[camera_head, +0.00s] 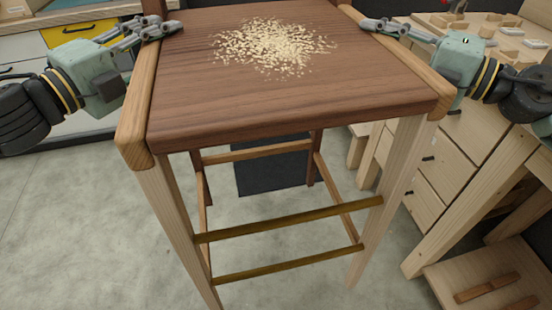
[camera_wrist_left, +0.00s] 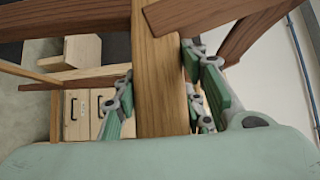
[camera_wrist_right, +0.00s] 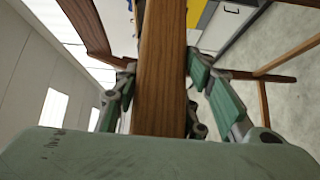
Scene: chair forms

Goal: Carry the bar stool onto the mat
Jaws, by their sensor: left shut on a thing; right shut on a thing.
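The bar stool (camera_head: 290,105) fills the middle of the head view, with a dark brown seat, lighter side rails, pale front legs and lower crossbars. My left gripper (camera_head: 158,30) is shut on its left side rail; the left wrist view shows fingers on both sides of the wood (camera_wrist_left: 158,75). My right gripper (camera_head: 385,28) is shut on the right side rail, also between its fingers in the right wrist view (camera_wrist_right: 162,75). The dark mat (camera_head: 262,178) lies on the floor behind the stool, seen between its legs and partly hidden by the seat and a crossbar.
A pile of pale wood shavings (camera_head: 270,47) lies on the seat. A wooden workbench with drawers (camera_head: 432,150) stands close on the right, with a low shelf (camera_head: 480,285) below. A cabinet with a yellow drawer (camera_head: 75,34) is at back left. Grey floor (camera_head: 70,220) is clear at left.

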